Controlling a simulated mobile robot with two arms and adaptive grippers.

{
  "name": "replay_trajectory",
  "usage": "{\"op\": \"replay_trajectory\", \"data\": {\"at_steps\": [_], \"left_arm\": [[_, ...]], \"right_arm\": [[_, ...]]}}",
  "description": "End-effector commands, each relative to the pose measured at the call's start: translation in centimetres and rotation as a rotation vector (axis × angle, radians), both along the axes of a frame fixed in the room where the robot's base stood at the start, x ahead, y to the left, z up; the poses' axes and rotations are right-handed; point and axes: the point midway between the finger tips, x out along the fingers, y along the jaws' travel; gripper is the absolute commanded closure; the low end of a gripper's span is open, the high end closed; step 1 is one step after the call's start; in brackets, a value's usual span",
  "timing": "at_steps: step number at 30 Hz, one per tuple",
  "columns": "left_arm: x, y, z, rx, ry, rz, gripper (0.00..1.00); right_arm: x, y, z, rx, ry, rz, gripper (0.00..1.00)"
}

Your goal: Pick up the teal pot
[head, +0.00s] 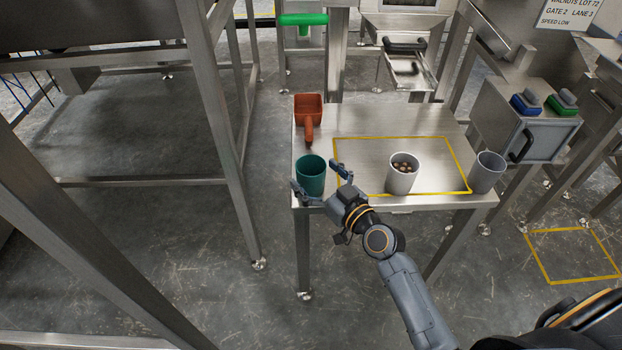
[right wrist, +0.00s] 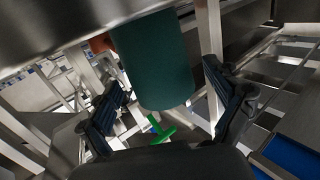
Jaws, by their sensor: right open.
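The teal pot (head: 312,174) stands upright at the front left of the metal table (head: 430,128) in the head view. My right gripper (head: 318,181) is open, with one finger in front of the pot's lower left and the other at its right. In the right wrist view the teal pot (right wrist: 156,62) shows between and beyond the two spread fingers (right wrist: 170,104). I cannot tell whether either finger touches it. My left gripper is not in view.
An orange-brown scoop (head: 308,110) lies behind the pot. A white pot (head: 402,174) with brown pieces inside stands at the yellow-outlined area's front. A grey pot (head: 487,172) is at the right edge. The table between is clear. A steel frame post (head: 215,110) stands left.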

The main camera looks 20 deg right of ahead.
Motion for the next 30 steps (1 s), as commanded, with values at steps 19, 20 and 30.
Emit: {"op": "replay_trajectory", "data": {"at_steps": [19, 20, 30], "left_arm": [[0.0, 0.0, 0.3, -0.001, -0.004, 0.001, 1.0], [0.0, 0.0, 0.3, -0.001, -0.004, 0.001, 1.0], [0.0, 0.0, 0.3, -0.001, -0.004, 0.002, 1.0]], "right_arm": [[1.7, 0.6, -0.2, -0.002, 0.002, -0.001, 0.56], [1.7, 0.6, -0.2, -0.002, 0.002, -0.001, 0.62], [1.7, 0.6, -0.1, -0.001, 0.002, -0.001, 0.68]]}}
